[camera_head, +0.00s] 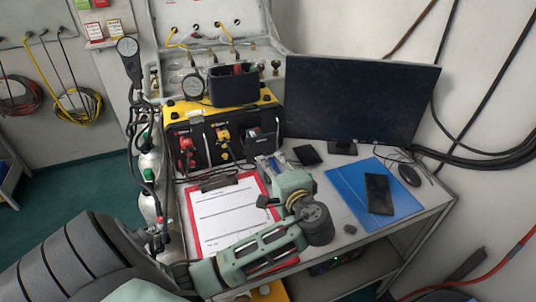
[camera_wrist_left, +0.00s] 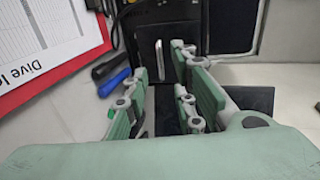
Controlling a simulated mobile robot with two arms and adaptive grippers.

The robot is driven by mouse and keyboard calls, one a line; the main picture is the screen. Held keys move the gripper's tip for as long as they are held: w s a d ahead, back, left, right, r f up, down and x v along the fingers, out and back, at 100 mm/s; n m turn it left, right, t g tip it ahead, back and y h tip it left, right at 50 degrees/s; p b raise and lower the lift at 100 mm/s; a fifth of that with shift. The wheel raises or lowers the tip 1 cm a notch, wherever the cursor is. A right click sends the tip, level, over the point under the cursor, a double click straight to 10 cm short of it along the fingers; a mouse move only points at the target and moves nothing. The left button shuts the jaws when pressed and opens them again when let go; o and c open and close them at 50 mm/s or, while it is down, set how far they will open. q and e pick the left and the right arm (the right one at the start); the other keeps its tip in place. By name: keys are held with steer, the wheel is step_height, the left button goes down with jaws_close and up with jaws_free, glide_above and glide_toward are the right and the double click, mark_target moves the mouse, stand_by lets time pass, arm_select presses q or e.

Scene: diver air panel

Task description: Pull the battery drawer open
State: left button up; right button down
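The black and yellow air panel case (camera_head: 222,133) stands at the back of the table. At its right end is a black block-like front (camera_head: 262,140), which I take to be the battery drawer. In the left wrist view a black front (camera_wrist_left: 172,25) with a thin upright silver handle (camera_wrist_left: 160,60) shows ahead. My left gripper (camera_head: 268,166) is just in front of the case's right part. In the wrist view its green fingers (camera_wrist_left: 163,95) are apart, with the handle ahead between them. Contact cannot be told. My right gripper is not in view.
A red clipboard (camera_head: 187,206) with a sheet lies left of my gripper. Blue and black pens (camera_wrist_left: 113,80) lie near the fingers. A monitor (camera_head: 362,100) stands at the back right. A blue folder (camera_head: 345,185) with a black phone (camera_head: 379,194) and a mouse (camera_head: 409,174) lie to the right.

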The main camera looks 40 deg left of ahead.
arm_select(q)
steer(key=v, duration=0.7)
steer(key=shift+s+d, duration=0.15)
steer(key=shift+d, duration=0.1)
